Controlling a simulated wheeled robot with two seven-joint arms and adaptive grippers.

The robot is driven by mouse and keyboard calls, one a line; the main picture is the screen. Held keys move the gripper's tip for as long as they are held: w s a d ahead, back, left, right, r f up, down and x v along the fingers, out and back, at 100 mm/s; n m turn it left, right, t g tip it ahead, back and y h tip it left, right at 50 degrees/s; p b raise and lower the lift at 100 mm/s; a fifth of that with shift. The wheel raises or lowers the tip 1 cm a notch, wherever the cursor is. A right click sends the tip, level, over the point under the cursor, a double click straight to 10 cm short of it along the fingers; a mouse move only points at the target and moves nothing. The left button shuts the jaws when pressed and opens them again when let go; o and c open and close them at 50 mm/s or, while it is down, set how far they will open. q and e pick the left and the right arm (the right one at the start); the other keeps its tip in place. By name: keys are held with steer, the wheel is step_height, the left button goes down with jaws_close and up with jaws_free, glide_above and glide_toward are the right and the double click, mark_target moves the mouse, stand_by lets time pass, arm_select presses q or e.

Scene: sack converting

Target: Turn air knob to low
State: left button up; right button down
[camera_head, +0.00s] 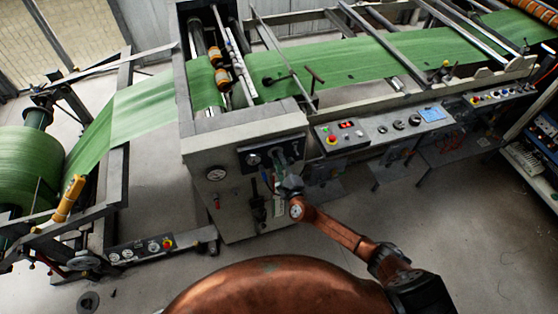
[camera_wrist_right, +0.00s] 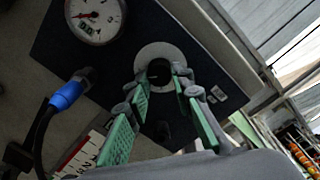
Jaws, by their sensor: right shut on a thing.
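My right gripper (camera_head: 284,172) is at the dark panel (camera_head: 243,156) on the front of the green-web machine. In the right wrist view, its green-padded fingers (camera_wrist_right: 160,80) are closed around a small dark knob (camera_wrist_right: 159,68). The knob sits in the middle of a pale round plate (camera_wrist_right: 144,56). The fingers partly cover the knob and the plate, so I cannot read the knob's setting or any low mark. In the head view the gripper hides the knob. My left gripper is not in view.
A round pressure gauge (camera_wrist_right: 96,16) is beside the knob in the wrist view. A blue hose fitting (camera_wrist_right: 68,95) with a dark hose is below it. A control console (camera_head: 382,128) with buttons runs to the right. Grey floor (camera_head: 480,215) is clear in front.

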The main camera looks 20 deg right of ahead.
steer(key=shift+f, duration=0.15)
steer(key=c, duration=1.7)
jaws_free()
steer(key=s, duration=1.2)
steer(key=shift+d+r, duration=0.3)
steer(key=shift+d, duration=0.05)
